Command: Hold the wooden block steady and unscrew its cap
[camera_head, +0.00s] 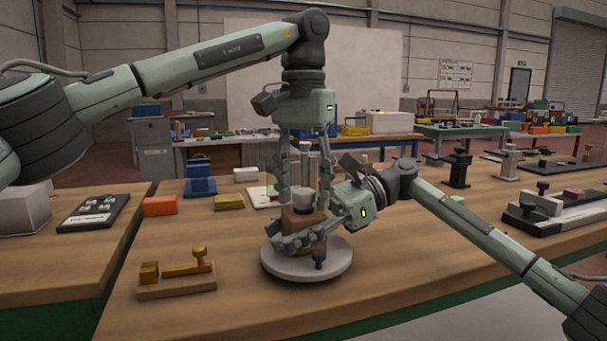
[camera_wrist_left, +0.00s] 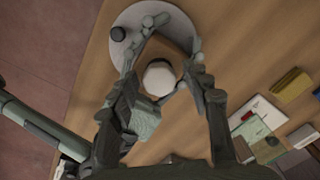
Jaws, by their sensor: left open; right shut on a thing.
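The wooden block (camera_head: 305,221) stands on a round pale disc (camera_head: 292,268). A whitish cap (camera_head: 303,200) sits on top of it and shows from above in the left wrist view (camera_wrist_left: 160,77). My right gripper (camera_head: 290,243) is shut on the block low down, and its fingers hide much of the near side. My left gripper (camera_head: 304,196) points straight down over the block. It is open, with one finger on each side of the cap. Whether either finger touches the cap, I cannot tell.
A dark knob (camera_head: 319,257) stands on the disc's near edge. A wooden piece with a brass handle (camera_head: 188,268) lies front left; an orange block (camera_head: 160,205) and a blue item (camera_head: 200,182) lie behind. Black fixtures (camera_head: 545,208) are at right.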

